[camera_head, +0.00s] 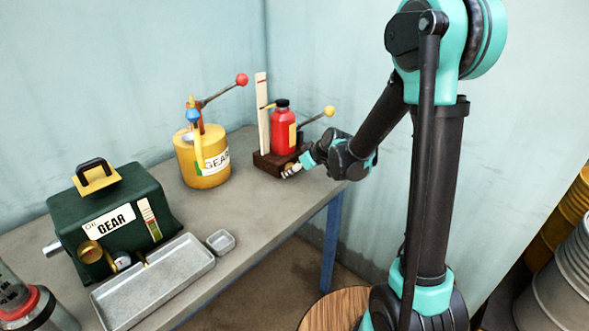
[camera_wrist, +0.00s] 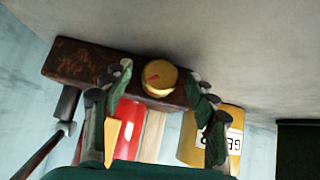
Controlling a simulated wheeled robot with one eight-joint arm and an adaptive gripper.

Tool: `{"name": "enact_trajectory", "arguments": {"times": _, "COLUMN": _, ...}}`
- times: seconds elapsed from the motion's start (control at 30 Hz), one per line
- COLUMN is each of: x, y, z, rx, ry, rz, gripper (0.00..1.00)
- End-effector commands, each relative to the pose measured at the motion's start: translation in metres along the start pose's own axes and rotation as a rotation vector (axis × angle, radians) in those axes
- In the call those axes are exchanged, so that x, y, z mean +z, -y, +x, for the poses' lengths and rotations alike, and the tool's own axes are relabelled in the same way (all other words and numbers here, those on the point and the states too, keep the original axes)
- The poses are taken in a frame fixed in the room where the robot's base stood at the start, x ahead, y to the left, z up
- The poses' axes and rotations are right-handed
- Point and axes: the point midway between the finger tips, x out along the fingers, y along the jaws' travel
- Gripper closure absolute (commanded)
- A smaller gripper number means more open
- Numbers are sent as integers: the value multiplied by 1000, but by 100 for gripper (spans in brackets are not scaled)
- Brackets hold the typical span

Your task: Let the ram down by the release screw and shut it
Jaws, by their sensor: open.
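The red bottle jack (camera_head: 283,132) stands on a dark brown base (camera_head: 262,160) at the far end of the bench. It has a black top (camera_head: 282,103) and a lever with a yellow ball (camera_head: 329,111). A pale upright board (camera_head: 262,110) stands behind it. In the wrist view, the release screw is a round brass knob (camera_wrist: 159,78) with a red mark, on the front of the base (camera_wrist: 75,64). My gripper (camera_wrist: 161,84) is open, with a finger on each side of the knob and visible gaps. In the head view, my gripper (camera_head: 293,170) is at the base's front.
A yellow gear oil can (camera_head: 187,165) with a red-ball lever stands left of the jack. A green oil box (camera_head: 75,205), a metal tray (camera_head: 120,298) and a small dish (camera_head: 221,241) are nearer. Drums (camera_head: 565,270) stand at the right.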

Motion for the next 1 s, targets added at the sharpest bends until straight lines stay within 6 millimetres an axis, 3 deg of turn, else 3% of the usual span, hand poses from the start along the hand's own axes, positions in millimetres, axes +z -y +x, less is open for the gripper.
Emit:
{"name": "enact_trajectory", "arguments": {"times": 0.2, "x": 0, "y": 0, "z": 0, "rx": 0, "ry": 0, "rz": 0, "gripper": 43}}
{"name": "enact_trajectory", "arguments": {"times": 0.6, "x": 0, "y": 0, "z": 0, "rx": 0, "ry": 0, "rz": 0, "gripper": 92}}
{"name": "enact_trajectory", "arguments": {"times": 0.77, "x": 0, "y": -2, "z": 0, "rx": -31, "ry": 1, "rz": 34, "gripper": 92}}
{"name": "enact_trajectory", "arguments": {"times": 1.0, "x": 1, "y": -6, "z": 1, "rx": -205, "ry": 1, "rz": 209, "gripper": 92}}
